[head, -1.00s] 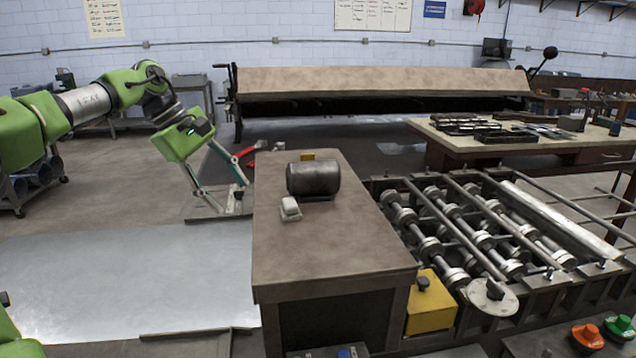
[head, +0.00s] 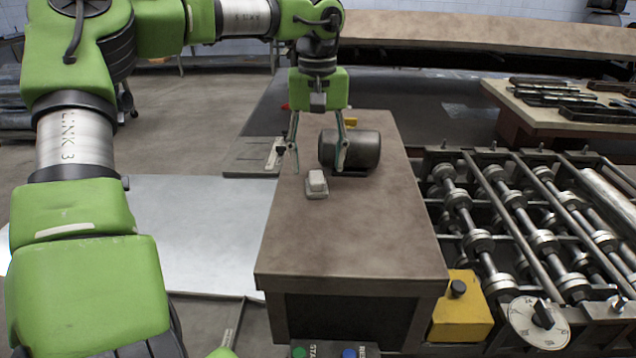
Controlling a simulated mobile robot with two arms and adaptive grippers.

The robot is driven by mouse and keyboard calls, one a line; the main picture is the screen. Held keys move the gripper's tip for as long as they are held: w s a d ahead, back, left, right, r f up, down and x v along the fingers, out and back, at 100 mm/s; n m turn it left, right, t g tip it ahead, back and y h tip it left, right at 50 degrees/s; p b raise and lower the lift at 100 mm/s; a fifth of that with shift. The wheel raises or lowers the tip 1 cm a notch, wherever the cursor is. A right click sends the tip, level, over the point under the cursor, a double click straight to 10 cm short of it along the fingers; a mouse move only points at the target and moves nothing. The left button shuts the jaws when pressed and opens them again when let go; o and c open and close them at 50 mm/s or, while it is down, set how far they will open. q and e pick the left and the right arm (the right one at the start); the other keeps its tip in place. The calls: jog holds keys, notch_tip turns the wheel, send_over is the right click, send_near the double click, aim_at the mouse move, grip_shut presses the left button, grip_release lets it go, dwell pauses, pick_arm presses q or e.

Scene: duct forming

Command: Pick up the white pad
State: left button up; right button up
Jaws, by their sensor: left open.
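The white pad (head: 316,184) is a small pale block on the brown top of the workbench (head: 345,232), near its left edge. My left gripper (head: 317,168) points down over the bench from behind, with its two fingers spread wide and nothing between them. In the picture the pad is just below and between the fingertips. The gap in height between fingertips and pad is hard to judge. My right gripper does not show.
A dark cylindrical motor (head: 351,149) lies on the bench just right of the pad, close to the right finger. A roller machine (head: 530,225) stands to the right, with a yellow box (head: 462,312) at its near corner. The front of the bench top is clear.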

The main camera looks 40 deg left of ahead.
aim_at(317, 176)
pick_arm(q)
notch_tip(317, 176, down, 3)
jog(key=shift+a+r+p, duration=0.1)
jog(key=shift+a+p, duration=0.05)
jog(key=shift+p, duration=0.9)
notch_tip(317, 176, down, 2)
jog(key=shift+w+f, duration=0.1)
jog(key=shift+f, duration=0.1)
jog(key=c, duration=1.2)
jog(key=shift+r, duration=0.1)
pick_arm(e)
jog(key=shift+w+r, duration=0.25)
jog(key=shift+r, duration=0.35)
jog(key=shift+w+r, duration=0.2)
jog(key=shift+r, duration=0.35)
